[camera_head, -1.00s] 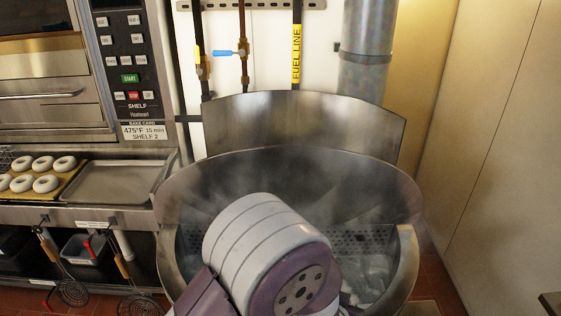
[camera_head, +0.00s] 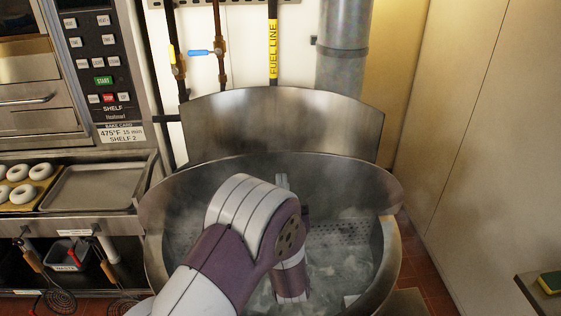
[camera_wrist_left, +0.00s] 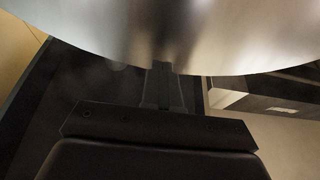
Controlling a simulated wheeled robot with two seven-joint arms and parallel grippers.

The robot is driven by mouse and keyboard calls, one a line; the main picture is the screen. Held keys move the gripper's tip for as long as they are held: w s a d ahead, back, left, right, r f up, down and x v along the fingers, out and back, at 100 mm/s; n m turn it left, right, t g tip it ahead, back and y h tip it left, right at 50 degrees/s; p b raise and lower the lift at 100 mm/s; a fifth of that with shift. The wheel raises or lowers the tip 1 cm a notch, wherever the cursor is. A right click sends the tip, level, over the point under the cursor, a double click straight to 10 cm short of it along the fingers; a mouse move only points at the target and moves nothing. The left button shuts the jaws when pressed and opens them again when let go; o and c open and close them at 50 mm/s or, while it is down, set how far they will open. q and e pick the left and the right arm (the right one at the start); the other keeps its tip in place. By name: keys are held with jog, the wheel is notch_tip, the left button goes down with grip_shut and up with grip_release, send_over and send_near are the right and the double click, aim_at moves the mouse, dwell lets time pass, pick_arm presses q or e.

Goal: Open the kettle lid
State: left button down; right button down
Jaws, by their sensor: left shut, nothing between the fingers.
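The round steel kettle (camera_head: 160,215) stands in the middle of the head view, with steam over it. Its inside shows, with water and a perforated plate (camera_head: 335,236). A curved steel panel (camera_head: 285,122), which looks like the raised lid, stands upright behind the bowl. My left arm reaches over the kettle, and its wrist parts hide some of the bowl. In the left wrist view my left gripper (camera_wrist_left: 163,72) is shut and empty. Its tips are at the curved edge of a shiny steel sheet (camera_wrist_left: 190,30). I cannot tell whether they touch it. My right gripper is not in view.
At the left are an oven (camera_head: 40,70), a steel tray (camera_head: 92,187) and a board of bagels (camera_head: 38,171). Wire skimmers (camera_head: 55,300) hang below. Pipes and a flue (camera_head: 342,60) rise behind the kettle.

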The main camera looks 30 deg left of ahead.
aim_at(280, 160)
pick_arm(q)
jog(key=p+x, duration=0.1)
jog(key=x, duration=0.1)
jog(key=shift+w+r, duration=0.25)
jog(key=shift+r, duration=0.05)
jog(key=shift+w+a+p, duration=0.3)
jog(key=shift+w+a, duration=0.1)
jog(key=shift+w, duration=0.1)
jog(key=shift+w+a+r, duration=0.15)
jog(key=shift+w, duration=0.15)
jog(key=b+x, duration=0.3)
jog(key=x, duration=0.3)
jog(key=shift+w+a, duration=0.1)
jog(key=shift+w, duration=0.05)
jog(key=shift+w+a+r, duration=0.15)
jog(key=shift+w+r, duration=0.1)
